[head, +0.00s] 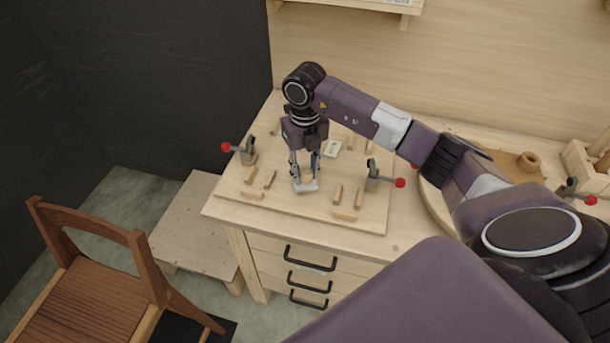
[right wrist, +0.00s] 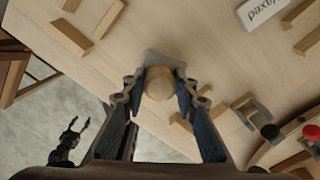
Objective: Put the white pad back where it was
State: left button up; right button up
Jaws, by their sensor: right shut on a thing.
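The white pad (head: 308,188) is at my right gripper (head: 304,180), over the front middle of the wooden board on the bench. In the right wrist view, a round wooden knob (right wrist: 159,84) sits between the two fingers of my right gripper (right wrist: 160,90), with the pale pad (right wrist: 166,60) just beyond it. The gripper is shut on the knob. I cannot tell whether the pad touches the board. My left gripper (right wrist: 77,130) shows small at the lower left of the right wrist view, its fingers apart and empty, away from the board.
The board (head: 374,215) carries several wooden blocks and red-knobbed clamps at left (head: 226,147) and right (head: 400,183). A white labelled card (head: 332,148) lies behind the gripper. A round tray (head: 432,195) is at right. A wooden chair (head: 90,280) stands at left.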

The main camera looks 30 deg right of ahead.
aim_at(305, 179)
notch_tip(305, 179, down, 2)
jog(key=shift+f, duration=0.4)
jog(key=shift+f, duration=0.2)
jog(key=o, duration=1)
jog(key=shift+r, duration=0.1)
